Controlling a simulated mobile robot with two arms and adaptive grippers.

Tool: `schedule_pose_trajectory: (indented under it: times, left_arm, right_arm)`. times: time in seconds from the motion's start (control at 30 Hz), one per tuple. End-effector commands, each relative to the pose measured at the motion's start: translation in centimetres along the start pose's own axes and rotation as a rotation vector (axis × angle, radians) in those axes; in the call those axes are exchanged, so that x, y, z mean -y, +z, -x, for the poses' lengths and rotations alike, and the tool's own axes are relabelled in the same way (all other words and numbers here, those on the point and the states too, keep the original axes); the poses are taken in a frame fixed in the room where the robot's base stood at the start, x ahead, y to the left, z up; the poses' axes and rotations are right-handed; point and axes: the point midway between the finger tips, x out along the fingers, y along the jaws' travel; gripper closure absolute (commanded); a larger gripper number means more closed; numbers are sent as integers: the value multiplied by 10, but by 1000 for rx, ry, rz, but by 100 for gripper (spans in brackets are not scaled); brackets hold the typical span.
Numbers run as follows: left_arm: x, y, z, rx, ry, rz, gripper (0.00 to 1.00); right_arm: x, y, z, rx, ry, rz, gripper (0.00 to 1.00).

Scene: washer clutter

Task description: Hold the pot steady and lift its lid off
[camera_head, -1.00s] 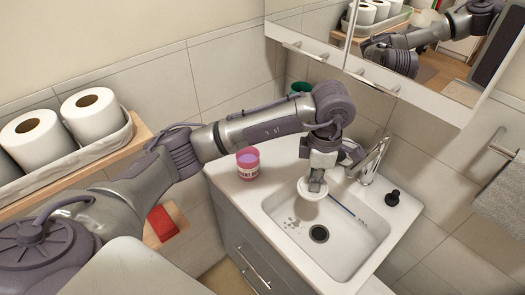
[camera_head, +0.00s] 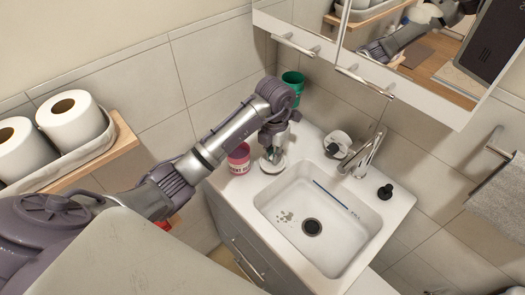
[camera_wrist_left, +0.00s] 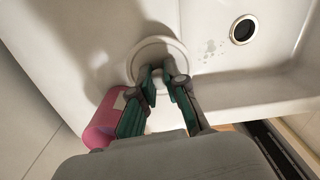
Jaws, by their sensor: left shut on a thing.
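The pink pot (camera_head: 239,160) with a white label stands on the left of the washbasin counter. It also shows on its side of the left wrist view (camera_wrist_left: 104,122). A white round lid (camera_head: 277,165) is beside the pot, to its right, over the counter left of the basin. My left gripper (camera_head: 274,154) points down and is shut on the lid. In the left wrist view the lid (camera_wrist_left: 146,50) shows its rim beyond the fingers. I cannot tell if it touches the counter. My right gripper is not in view.
The mirror cabinet (camera_head: 400,50) hangs above.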

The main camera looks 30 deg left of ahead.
Motion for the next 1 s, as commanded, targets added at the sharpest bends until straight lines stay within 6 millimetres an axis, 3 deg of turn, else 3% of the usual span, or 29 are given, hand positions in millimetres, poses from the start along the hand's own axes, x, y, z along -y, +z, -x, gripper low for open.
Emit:
schedule_pose_trajectory:
  times: [0.4, 0.8, 0.83, 1.0]
  left_arm:
    - [-41, 6, -27, 0, -2, 0, 100]
    - [-43, 7, -33, 1, 0, -3, 100]
    - [-43, 7, -33, 1, 0, -2, 86]
    - [-43, 7, -32, 1, 0, -2, 62]
  right_arm:
    - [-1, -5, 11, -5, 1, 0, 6]
    - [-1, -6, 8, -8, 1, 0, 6]
    - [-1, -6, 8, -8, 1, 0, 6]
    - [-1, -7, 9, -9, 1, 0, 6]
